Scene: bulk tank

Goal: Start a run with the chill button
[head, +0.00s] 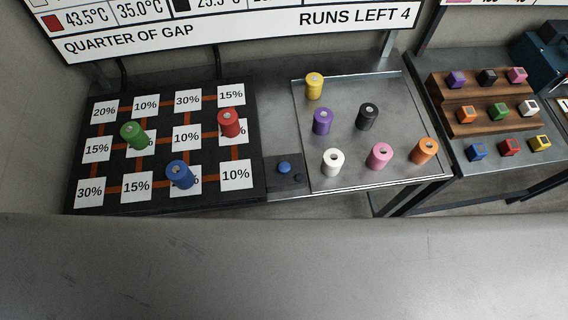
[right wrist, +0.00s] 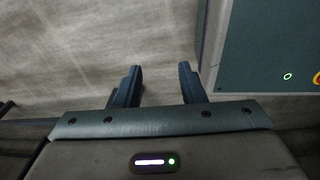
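A blue round button (head: 284,168) sits on a small grey panel between the dark percent board (head: 160,165) and the metal tray, in the head view. A smaller dark button or knob (head: 298,177) is beside it; I cannot read a label on either. Neither gripper shows in the head view. In the right wrist view my right gripper (right wrist: 160,84) has its two fingers apart with nothing between them. It is away from the panel, over a pale, streaked surface. My left gripper is in no view.
Green (head: 133,135), red (head: 229,123) and blue (head: 180,174) cylinders stand on the board. Several more stand on the tray (head: 385,82). A wooden stepped rack (head: 470,125) with coloured cubes is at the right. A sign (head: 230,25) reads "RUNS LEFT 4". A grey surface (head: 280,265) fills the foreground.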

